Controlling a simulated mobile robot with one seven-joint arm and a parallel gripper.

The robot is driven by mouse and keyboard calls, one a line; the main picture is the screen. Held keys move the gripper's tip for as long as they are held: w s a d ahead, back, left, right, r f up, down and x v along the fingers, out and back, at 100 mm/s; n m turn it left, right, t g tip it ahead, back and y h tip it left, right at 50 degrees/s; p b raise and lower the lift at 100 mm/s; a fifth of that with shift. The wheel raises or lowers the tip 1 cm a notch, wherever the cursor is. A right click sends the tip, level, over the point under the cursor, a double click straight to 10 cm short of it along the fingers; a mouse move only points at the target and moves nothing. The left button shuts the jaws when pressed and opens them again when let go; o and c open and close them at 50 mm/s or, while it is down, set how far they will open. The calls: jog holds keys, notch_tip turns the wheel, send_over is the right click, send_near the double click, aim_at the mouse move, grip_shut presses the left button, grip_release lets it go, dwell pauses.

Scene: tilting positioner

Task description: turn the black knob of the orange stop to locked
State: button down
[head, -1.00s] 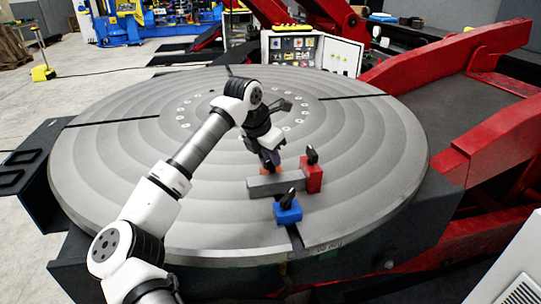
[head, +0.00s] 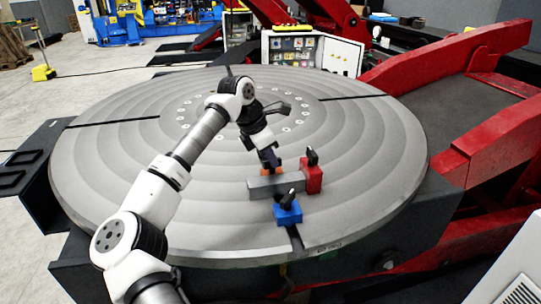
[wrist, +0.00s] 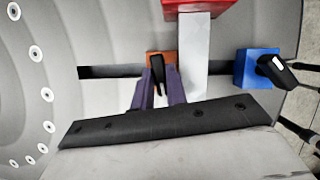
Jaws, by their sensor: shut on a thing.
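The orange stop (wrist: 152,57) sits on the round grey table over a dark slot, beside the grey bar (wrist: 193,60). In the head view the orange stop (head: 279,170) is mostly hidden behind my gripper and the bar. Its black knob (wrist: 157,68) lies between the two purple fingers of my gripper (wrist: 160,82), which are shut on it. In the wrist view the knob points nearly along the bar, slightly tilted. In the head view my gripper (head: 270,160) reaches down to the stop from above. Any lock marking is too small to see.
A red stop (head: 313,179) with a black knob touches the bar's right end. A blue stop (head: 287,213) with a black knob stands in front of the bar. The rest of the round table (head: 120,190) is clear. Red machine arms stand at the right.

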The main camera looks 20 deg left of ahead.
jog(key=shift+m+h, duration=0.3)
jog(key=shift+m, duration=0.6)
jog(key=c, duration=1.4)
grip_release()
jog(key=shift+g, duration=0.3)
jog(key=b+v, duration=0.1)
jog(key=v, duration=1.3)
jog(key=shift+f, duration=0.15)
